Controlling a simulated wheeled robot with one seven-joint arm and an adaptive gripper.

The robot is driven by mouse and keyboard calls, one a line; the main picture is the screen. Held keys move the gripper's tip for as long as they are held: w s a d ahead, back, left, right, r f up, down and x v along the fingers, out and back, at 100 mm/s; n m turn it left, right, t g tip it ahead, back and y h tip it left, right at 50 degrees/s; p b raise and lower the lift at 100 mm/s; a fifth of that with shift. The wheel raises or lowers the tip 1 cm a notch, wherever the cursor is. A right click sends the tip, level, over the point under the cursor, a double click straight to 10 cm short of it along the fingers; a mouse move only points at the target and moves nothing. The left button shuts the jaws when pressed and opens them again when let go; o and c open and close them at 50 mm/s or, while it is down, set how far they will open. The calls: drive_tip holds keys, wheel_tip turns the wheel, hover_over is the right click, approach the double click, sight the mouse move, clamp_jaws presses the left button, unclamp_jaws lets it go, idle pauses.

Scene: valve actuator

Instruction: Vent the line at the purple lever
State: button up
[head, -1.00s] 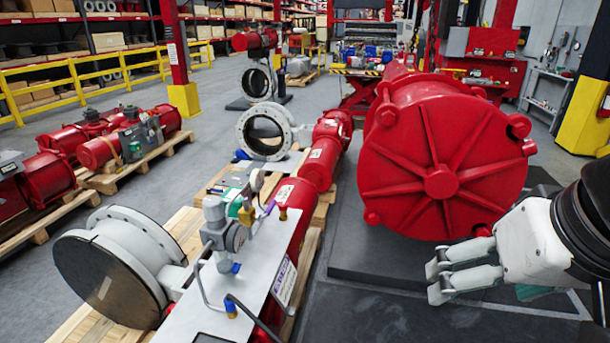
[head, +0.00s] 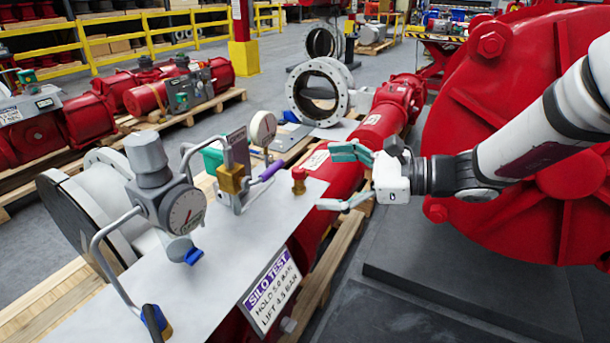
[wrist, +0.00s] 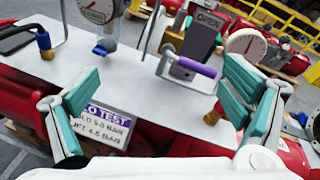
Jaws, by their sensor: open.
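The purple lever (head: 272,170) is a short purple-sleeved handle beside a brass valve block (head: 232,178) on a pale metal plate (head: 215,245). In the head view my gripper (head: 341,178) is open and empty to the right of the lever, its fingers pointing left at it across a gap. In the wrist view the purple lever (wrist: 195,67) lies beyond the open fingers (wrist: 160,82), nearer the right finger and apart from it. The brass block (wrist: 172,40) shows behind it.
A red-capped brass fitting (head: 299,180) stands between lever and gripper. A small gauge (head: 263,128) rises behind the lever. A larger gauge (head: 187,210) with bent pipes stands left. A SILO TEST sign (head: 270,290) hangs at the plate's front edge. A big red cylinder (head: 560,170) is on the right.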

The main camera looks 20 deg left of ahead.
sight(273, 172)
drive_tip(key=w+a+f+m+t+y+b, duration=0.2)
drive_tip(key=w+a+f+m+b, duration=0.25)
drive_tip(key=w+f, duration=0.35)
drive_tip(key=shift+m, duration=0.35)
drive_tip(key=a, duration=0.4)
drive_tip(key=a+b, duration=0.1)
drive_tip(key=a, duration=0.3)
drive_tip(key=a+f, duration=0.1)
drive_tip(key=a, duration=0.4)
drive_tip(key=shift+w, duration=0.2)
drive_tip(key=shift+r+t, duration=0.15)
drive_tip(key=shift+t, duration=0.15)
drive_tip(key=c, duration=1.7)
